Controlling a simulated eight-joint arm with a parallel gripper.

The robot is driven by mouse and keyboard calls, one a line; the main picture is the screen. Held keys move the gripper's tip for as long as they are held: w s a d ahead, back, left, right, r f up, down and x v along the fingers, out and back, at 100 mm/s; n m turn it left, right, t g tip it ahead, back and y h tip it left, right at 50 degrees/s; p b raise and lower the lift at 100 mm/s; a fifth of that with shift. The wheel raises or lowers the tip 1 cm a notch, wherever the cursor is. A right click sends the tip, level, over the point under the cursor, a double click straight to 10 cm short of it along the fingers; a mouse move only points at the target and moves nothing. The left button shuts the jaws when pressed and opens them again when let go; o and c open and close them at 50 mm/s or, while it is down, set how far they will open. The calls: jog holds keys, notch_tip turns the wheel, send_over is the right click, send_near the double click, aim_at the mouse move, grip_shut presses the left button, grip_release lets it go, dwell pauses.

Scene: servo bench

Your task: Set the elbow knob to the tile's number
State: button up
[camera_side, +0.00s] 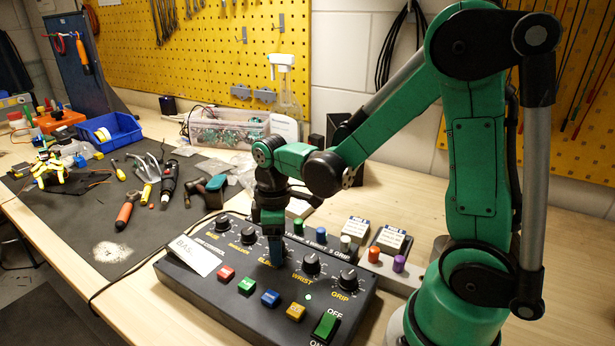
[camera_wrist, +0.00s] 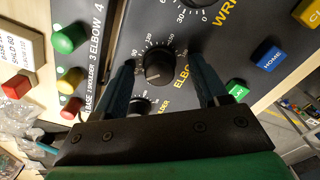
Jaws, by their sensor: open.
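The elbow knob (camera_wrist: 158,70) is black and round on the dark control box (camera_side: 215,285), with a numbered scale around it and the label ELBOW beside it. My gripper (camera_wrist: 161,66) is open, one finger on each side of the knob; I cannot tell whether either touches it.
The wrist knob (camera_side: 312,264) and grip knob (camera_side: 347,280) stand close to the right of my gripper. Coloured buttons (camera_side: 270,298) and a green switch (camera_side: 326,326) line the front. Coloured pegs (camera_side: 374,254) and labelled blocks (camera_side: 391,239) stand behind the box.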

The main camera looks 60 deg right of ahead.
grip_shut()
jog(key=shift+m, duration=0.3)
jog(key=m, duration=1.1)
jog(key=shift+d, duration=0.1)
dwell(0.4)
grip_release()
dwell(0.3)
